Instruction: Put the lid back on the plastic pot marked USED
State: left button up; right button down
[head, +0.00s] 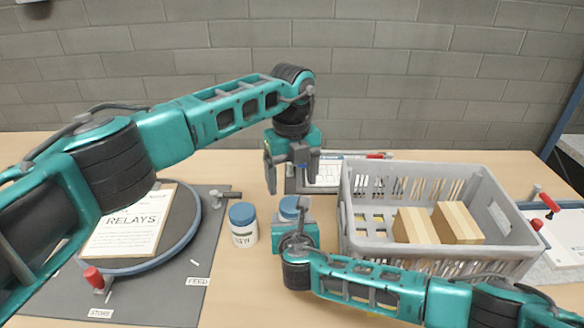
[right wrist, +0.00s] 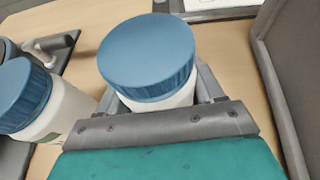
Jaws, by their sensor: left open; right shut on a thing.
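A white plastic pot with a blue lid (head: 290,207) stands between the fingers of my right gripper (head: 291,219); its label is hidden. In the right wrist view its blue lid (right wrist: 147,55) sits on top of the white body (right wrist: 160,101), and the gripper is shut around the body below the lid. I cannot tell whether the lid is fully tight. My left gripper (head: 292,180) is open and empty, pointing down just above this lid. A second white pot with a blue lid (head: 243,225) stands to the left; its label seems to read NEW.
A grey crate (head: 440,252) with cardboard boxes (head: 457,222) stands close on the right. A round plate with a RELAYS sheet (head: 130,222) lies on a dark mat (head: 185,295) at left. A tray with a white sheet (head: 325,174) lies behind the pots.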

aim_at(293, 205)
pick_arm(q)
notch_tip(293, 205, down, 6)
jog(key=shift+r, duration=0.1)
dwell(0.4)
jog(key=c, duration=1.1)
jog(key=m, duration=0.6)
jog(key=shift+m, duration=0.3)
jog(key=m, duration=0.6)
jog(key=o, duration=1.2)
